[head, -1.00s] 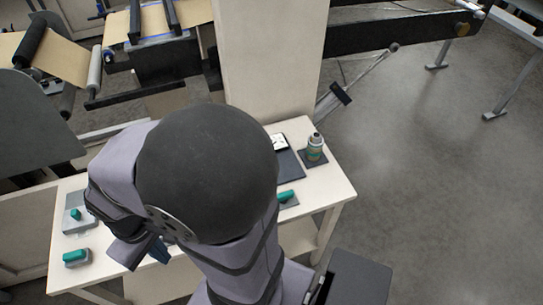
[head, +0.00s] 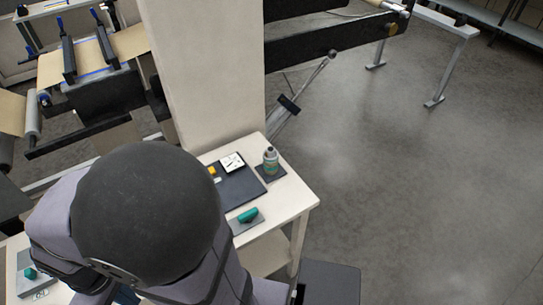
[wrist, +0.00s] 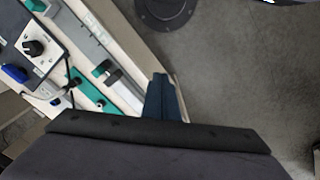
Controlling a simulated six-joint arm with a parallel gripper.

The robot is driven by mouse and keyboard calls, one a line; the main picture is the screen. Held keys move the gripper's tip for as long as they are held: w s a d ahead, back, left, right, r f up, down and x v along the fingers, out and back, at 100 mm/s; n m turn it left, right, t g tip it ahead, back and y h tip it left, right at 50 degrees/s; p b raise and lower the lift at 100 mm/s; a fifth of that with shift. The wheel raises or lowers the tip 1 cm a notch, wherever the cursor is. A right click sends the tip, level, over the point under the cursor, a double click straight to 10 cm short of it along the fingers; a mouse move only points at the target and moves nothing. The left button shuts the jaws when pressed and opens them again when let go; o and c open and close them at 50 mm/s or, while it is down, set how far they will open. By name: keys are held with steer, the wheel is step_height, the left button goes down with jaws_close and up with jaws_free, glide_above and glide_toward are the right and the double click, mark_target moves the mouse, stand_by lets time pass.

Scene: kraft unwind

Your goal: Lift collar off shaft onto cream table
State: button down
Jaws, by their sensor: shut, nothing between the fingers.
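The cream table (head: 296,200) stands below the cream column in the head view, its left part hidden behind my arm. At the upper right, a light shaft end (head: 392,5) with dark and brass-coloured parts is cut by the top edge. I cannot tell the collar apart there. My gripper (wrist: 163,98) shows in the wrist view as dark blue fingers, shut and empty, over the edge of a cream bench top. In the head view my arm hides most of it.
On the table are a dark tray (head: 240,188), a white gauge-like square (head: 232,162), a bottle (head: 270,160) and a teal-handled item (head: 248,215). The cream column (head: 205,75) and black beam (head: 335,40) stand behind. Grey floor (head: 430,200) at right is open.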

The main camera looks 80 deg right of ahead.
stand_by(0.4)
steer(key=c, duration=0.9)
jaws_free()
steer(key=shift+c, duration=0.2)
steer(key=s+d+f+m, duration=0.3)
steer(key=s+d+m, duration=0.25)
steer(key=d, duration=0.55)
steer(key=s+d+f+m, duration=0.2)
steer(key=s+d+m, duration=0.35)
steer(key=d, duration=0.55)
steer(key=s+d+f+m, duration=0.35)
steer(key=s+d, duration=0.25)
steer(key=d, duration=0.5)
steer(key=d+r+m+h, duration=0.2)
steer(key=d+r, duration=0.1)
steer(key=d, duration=0.6)
steer(key=d+r+m+h, duration=0.2)
steer(key=d+r+m, duration=0.1)
steer(key=d, duration=0.7)
steer(key=shift+d+r+g+h, duration=0.3)
steer(key=shift+r+g, duration=0.1)
steer(key=shift+r, duration=0.2)
